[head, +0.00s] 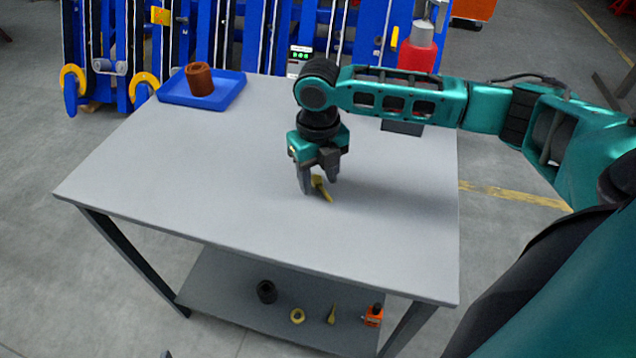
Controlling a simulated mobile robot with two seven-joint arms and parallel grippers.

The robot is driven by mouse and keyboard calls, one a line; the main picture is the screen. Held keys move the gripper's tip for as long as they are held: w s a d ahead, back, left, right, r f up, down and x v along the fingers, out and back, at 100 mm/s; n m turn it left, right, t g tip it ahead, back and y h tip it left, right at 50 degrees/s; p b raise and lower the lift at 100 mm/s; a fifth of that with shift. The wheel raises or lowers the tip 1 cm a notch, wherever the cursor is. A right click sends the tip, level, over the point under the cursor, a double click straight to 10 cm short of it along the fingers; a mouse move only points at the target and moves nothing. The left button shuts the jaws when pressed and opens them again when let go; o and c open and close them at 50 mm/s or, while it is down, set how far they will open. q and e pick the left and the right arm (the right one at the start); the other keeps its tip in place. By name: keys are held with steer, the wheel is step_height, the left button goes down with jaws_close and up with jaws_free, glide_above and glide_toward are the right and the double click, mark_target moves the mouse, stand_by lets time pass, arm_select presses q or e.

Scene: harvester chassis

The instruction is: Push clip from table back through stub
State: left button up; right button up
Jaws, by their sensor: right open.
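A small yellow clip (325,192) lies on the grey table (170,190), right of the middle. My right gripper (318,188) points down over it, open, with its fingers close around or beside the clip's upper end; I cannot tell whether they touch it. A reddish-brown cylinder with a hole in its top (200,80), perhaps the stub, stands in a blue tray (235,92) at the table's back left. My left gripper is not in view.
The lower shelf (230,300) holds a dark cylinder (267,291), a yellow ring (297,316), another yellow clip (332,315) and an orange item (373,315). A red bottle-like object (418,52) stands behind the table. Blue machinery (130,40) rises behind. The table's left and front are clear.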

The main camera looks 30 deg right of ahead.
steer(key=shift+c, duration=0.4)
jaws_close()
steer(key=shift+r, duration=0.15)
